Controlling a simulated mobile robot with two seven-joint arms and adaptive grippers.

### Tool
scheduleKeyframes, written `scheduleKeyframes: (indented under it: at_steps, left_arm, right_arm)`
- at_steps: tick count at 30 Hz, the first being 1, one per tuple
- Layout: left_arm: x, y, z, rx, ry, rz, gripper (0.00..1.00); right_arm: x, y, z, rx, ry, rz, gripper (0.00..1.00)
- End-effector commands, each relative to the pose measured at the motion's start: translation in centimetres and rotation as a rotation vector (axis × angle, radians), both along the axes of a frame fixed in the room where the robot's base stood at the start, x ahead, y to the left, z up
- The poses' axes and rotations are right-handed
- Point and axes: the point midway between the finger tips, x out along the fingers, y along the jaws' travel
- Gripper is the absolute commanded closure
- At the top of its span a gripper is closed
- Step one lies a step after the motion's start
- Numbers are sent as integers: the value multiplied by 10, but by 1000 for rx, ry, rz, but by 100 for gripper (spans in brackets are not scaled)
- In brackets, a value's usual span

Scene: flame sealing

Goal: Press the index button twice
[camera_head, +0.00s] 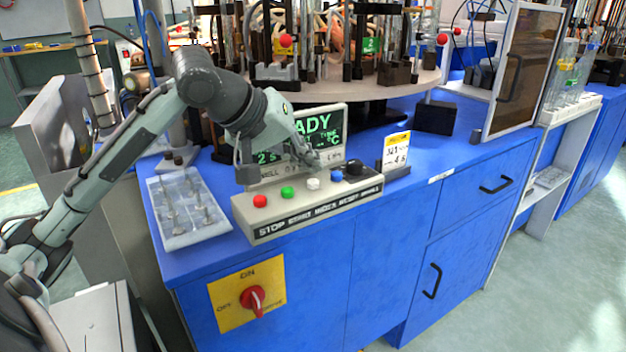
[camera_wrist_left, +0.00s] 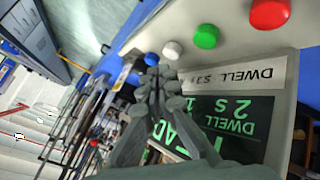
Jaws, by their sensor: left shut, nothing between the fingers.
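The control box (camera_head: 310,211) stands at the front of the blue bench, labelled STOP, START, INDEX, RESET along its front. The white button (camera_head: 313,184) sits above the INDEX label, between the green button (camera_head: 287,192) and the blue button (camera_head: 337,174). My left gripper (camera_head: 314,163) is shut and empty, just above and behind the white button. In the left wrist view, the closed fingertips (camera_wrist_left: 162,75) point toward the white button (camera_wrist_left: 172,50), with the blue button (camera_wrist_left: 150,59) close beside. I cannot tell contact. My right gripper is not in view.
A display (camera_head: 322,128) reading "...ADY" stands behind the buttons, partly hidden by my arm. A red button (camera_head: 260,201) and a black knob (camera_head: 354,167) flank the row. A clear tray (camera_head: 187,209) lies left; a small sign (camera_head: 396,150) stands right.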

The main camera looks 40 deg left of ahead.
Motion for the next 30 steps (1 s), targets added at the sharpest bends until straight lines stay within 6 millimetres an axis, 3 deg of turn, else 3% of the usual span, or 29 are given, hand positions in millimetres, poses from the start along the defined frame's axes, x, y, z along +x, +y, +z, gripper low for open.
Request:
scheduleKeyframes:
  at_steps: [30]
  left_arm:
    - [0,0,-9,1,0,-1,100]
  right_arm:
    - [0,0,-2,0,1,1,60]
